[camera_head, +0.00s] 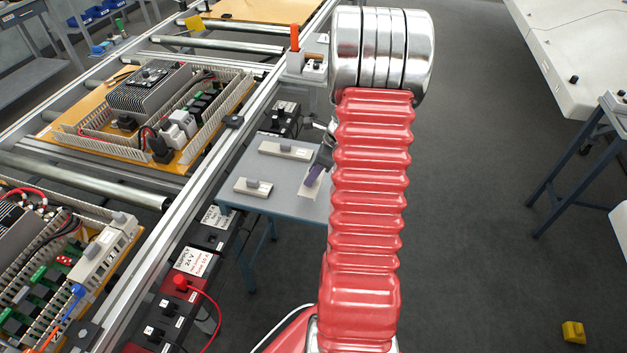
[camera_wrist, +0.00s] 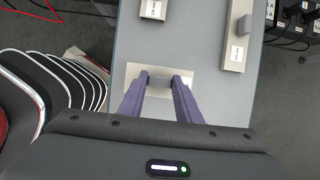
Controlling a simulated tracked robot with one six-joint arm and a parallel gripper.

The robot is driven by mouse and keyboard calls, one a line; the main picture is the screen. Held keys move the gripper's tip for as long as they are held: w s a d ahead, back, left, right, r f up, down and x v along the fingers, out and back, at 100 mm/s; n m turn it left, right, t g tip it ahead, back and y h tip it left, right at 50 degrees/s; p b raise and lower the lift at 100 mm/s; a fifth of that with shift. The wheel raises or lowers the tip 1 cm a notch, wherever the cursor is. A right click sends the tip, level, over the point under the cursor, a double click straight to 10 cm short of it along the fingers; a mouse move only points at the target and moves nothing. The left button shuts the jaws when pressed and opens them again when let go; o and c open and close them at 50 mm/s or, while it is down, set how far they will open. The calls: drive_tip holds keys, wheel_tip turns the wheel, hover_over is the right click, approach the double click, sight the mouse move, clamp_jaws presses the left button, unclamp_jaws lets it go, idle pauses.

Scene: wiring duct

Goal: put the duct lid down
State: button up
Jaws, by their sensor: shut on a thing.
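The duct lid (camera_wrist: 183,75) is a pale rectangular plate with a small grey grip block on top. My gripper (camera_wrist: 160,81) has its two purple fingers closed on that block from either side. My red arm hides part of the gripper and the table's right side. The lid looks flat over the tabletop; I cannot tell whether it touches or hangs just above.
Two other grey pieces with knobs and labels, one farther back (camera_head: 285,150) and one nearer left (camera_head: 253,187), lie on the table. Black supply boxes (camera_head: 190,262) line the conveyor rail on the left. Boards with wiring ducts (camera_head: 160,110) sit on the conveyor. The floor at right is mostly clear.

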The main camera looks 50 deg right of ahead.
drive_tip(key=shift+f, duration=1.7)
drive_tip(key=shift+f, duration=0.35)
drive_tip(key=o, duration=1)
drive_tip(key=shift+c, duration=0.2)
drive_tip(key=shift+r, duration=0.1)
drive_tip(key=shift+r, duration=0.2)
drive_tip(key=v, duration=1.2)
